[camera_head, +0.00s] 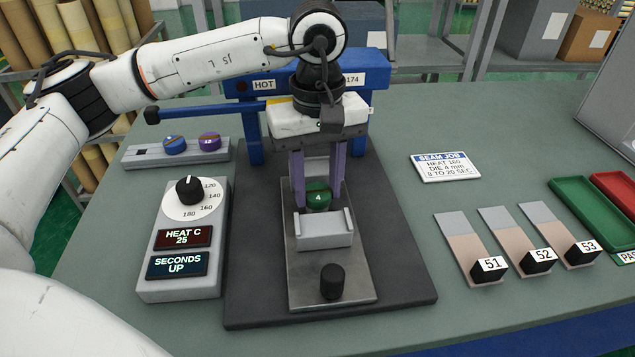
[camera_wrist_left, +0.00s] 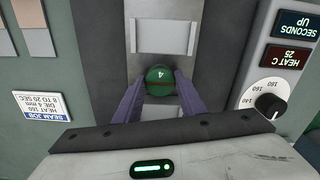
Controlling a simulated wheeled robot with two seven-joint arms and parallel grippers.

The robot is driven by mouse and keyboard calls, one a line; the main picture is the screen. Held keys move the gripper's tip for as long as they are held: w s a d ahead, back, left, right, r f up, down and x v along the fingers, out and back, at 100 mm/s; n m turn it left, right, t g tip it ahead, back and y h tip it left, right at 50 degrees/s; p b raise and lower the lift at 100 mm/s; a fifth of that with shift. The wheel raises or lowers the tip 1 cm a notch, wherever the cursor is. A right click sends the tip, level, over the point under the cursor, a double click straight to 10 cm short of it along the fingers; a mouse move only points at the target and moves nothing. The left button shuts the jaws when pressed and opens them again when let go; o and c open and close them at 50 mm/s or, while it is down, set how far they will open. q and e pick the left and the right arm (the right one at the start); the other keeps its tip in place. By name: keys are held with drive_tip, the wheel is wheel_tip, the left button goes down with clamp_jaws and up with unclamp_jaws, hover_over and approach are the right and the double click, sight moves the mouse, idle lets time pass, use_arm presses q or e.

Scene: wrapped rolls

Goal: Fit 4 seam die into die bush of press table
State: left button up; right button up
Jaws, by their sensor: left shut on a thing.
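The green 4 seam die (camera_head: 318,197) has a round top marked 4. My left gripper (camera_head: 319,207) points down over the press table (camera_head: 306,276) with its purple fingers shut on the die. The die also shows between the fingertips in the left wrist view (camera_wrist_left: 161,80), close to the bracket-shaped grey block (camera_wrist_left: 164,37). The die bush is hidden under the die and fingers. I cannot tell whether the die is in the bush or just above it. My right gripper is not in view.
A rack (camera_head: 140,156) at left holds a blue die (camera_head: 174,144) and a purple die (camera_head: 209,141). A heat and seconds control box (camera_head: 182,289) stands left of the press. The blue press frame (camera_head: 375,85) is behind. Strips with black blocks, a seam job card (camera_head: 444,167) and trays lie right.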

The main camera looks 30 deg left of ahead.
use_arm(q)
drive_tip(key=shift+r, duration=0.1)
drive_tip(key=o, duration=1.3)
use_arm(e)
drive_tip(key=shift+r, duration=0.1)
use_arm(q)
wheel_tip(320, 180, up, 3)
drive_tip(key=shift+r, duration=0.15)
wheel_tip(320, 180, up, 7)
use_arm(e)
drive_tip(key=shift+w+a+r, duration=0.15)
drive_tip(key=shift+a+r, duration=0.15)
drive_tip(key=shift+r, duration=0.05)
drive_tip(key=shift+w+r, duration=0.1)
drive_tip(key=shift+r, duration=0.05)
